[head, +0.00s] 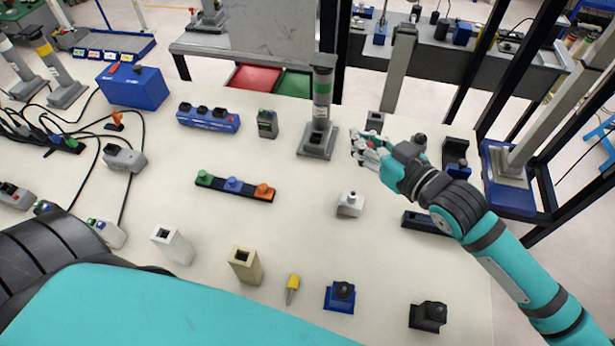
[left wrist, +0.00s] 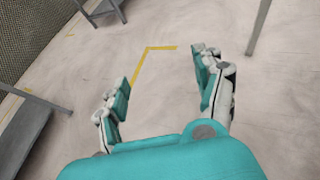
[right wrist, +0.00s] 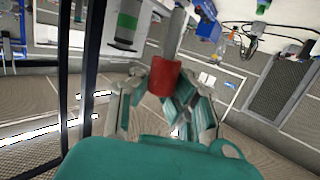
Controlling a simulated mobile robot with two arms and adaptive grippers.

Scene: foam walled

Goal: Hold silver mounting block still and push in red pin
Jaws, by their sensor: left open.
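The red pin shows in the right wrist view as a red cylinder (right wrist: 165,78) with a grey shank, between the fingers of my right gripper (right wrist: 160,100). In the head view that gripper (head: 366,150) is above the table's right half, with a little red at its fingers. A grey block with a dark opening (head: 375,121), apparently the silver mounting block, stands just behind the gripper. The gap between pin and block is unclear. My left gripper (left wrist: 165,72) is open and empty in the left wrist view, over bare floor; the head view does not show its fingers.
A grey post on a base (head: 320,105) stands left of the right gripper. A white button block (head: 350,204), a pale socket block (head: 171,245) and a beige socket block (head: 244,265) stand nearer. A black strip with coloured knobs (head: 235,187) lies mid-table. Clear table lies between them.

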